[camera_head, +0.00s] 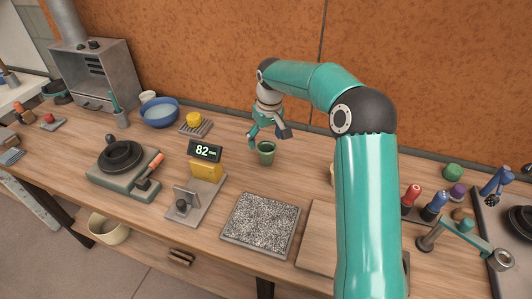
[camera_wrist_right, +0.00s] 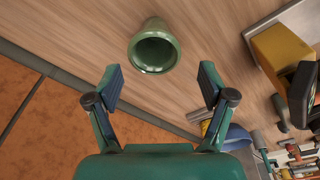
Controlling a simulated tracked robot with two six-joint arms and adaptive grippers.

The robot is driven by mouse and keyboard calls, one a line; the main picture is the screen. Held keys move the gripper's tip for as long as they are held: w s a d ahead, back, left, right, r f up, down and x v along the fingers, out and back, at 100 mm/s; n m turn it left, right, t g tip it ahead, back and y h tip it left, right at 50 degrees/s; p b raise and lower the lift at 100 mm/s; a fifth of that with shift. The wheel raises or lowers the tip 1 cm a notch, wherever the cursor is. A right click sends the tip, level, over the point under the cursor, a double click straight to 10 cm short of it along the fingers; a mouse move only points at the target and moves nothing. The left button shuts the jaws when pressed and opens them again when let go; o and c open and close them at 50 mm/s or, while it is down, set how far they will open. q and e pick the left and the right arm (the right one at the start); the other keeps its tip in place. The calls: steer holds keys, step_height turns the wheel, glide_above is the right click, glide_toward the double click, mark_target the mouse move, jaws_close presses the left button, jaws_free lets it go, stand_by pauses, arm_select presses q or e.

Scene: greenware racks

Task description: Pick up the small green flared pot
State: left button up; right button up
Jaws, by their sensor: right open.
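The small green flared pot (camera_head: 266,156) stands upright on the wooden bench in the head view, right of the yellow block with the display. My right gripper (camera_head: 267,139) is just above and behind it in that view. In the right wrist view the pot (camera_wrist_right: 153,48) shows its open, dark mouth, ahead of and between the fingers. My right gripper (camera_wrist_right: 160,86) is open there, with its two fingers spread apart and nothing between the pads. The pot appears apart from both fingers. My left gripper is not in view.
A digital display (camera_head: 205,151) on a yellow block (camera_head: 207,171) stands left of the pot. A speckled square slab (camera_head: 260,224) lies in front. A yellow item on a small rack (camera_head: 196,128) and a blue bowl (camera_head: 159,112) stand behind left. The orange wall (camera_head: 200,50) is close behind.

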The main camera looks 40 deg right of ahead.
mark_target(267, 147)
step_height(267, 147, down, 2)
steer(key=shift+w+f, duration=0.1)
steer(key=f, duration=0.1)
steer(key=f+p, duration=0.1)
steer(key=f, duration=0.2)
steer(key=shift+d, duration=0.35)
steer(key=shift+w+f, duration=0.1)
steer(key=shift+f, duration=0.45)
steer(key=c, duration=1.2)
